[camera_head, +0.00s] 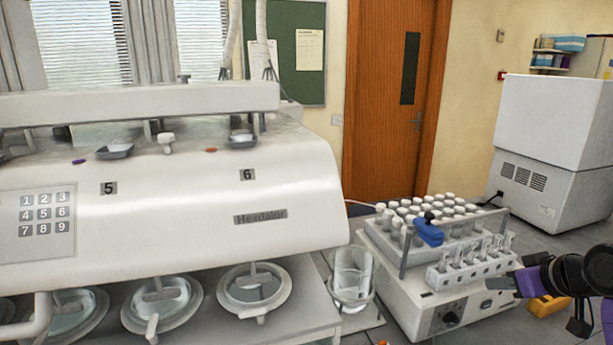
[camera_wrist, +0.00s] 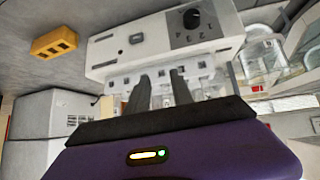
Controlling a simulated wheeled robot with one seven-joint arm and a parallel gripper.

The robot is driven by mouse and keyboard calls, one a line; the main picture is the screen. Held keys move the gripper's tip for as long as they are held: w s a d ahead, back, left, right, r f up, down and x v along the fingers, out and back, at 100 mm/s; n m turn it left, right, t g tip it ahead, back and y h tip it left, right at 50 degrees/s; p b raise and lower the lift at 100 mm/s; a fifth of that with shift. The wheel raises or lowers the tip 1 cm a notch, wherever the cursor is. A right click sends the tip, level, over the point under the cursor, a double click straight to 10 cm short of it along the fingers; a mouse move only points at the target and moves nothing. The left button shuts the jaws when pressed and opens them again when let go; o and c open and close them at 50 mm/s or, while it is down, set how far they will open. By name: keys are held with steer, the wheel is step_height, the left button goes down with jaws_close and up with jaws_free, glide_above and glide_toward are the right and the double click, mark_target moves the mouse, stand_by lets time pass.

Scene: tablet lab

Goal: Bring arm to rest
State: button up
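My arm comes in from the right edge in the head view. My gripper (camera_head: 500,283) is in front of the right end of the white vial-rack machine (camera_head: 405,290). In the wrist view, the two dark fingers of my gripper (camera_wrist: 161,75) stand apart with nothing held between them. Behind them is the row of clear vials (camera_wrist: 165,95) in the white holder. From these views I cannot tell whether the fingers touch the holder.
A large white tester marked 5 and 6 (camera_head: 180,195) fills the left. A glass beaker (camera_head: 352,272) stands between it and the rack machine. A yellow block (camera_head: 548,305) lies at the right, close to my arm. A white cabinet (camera_head: 550,150) stands behind.

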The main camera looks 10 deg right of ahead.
steer(key=w+a+m+t+h, duration=0.2)
steer(key=a+m+t, duration=0.1)
steer(key=a+t, duration=0.2)
steer(key=s+a+f+m+t+h, duration=0.3)
steer(key=s+a, duration=0.5)
steer(key=a, duration=0.2)
steer(key=s+a+f+n+y, duration=0.2)
steer(key=s+a, duration=0.4)
steer(key=s, duration=0.4)
steer(key=s+a+f+n+g+y, duration=0.1)
steer(key=s+a+f+n+y, duration=0.1)
steer(key=s+a, duration=0.4)
steer(key=s+a+f+n+g+y, duration=0.1)
steer(key=s+a, duration=0.5)
steer(key=s, duration=0.9)
steer(key=shift+a+f+n+y, duration=0.2)
steer(key=shift+f+n+y, duration=0.5)
steer(key=shift+f+n, duration=0.15)
steer(key=shift+a, duration=0.1)
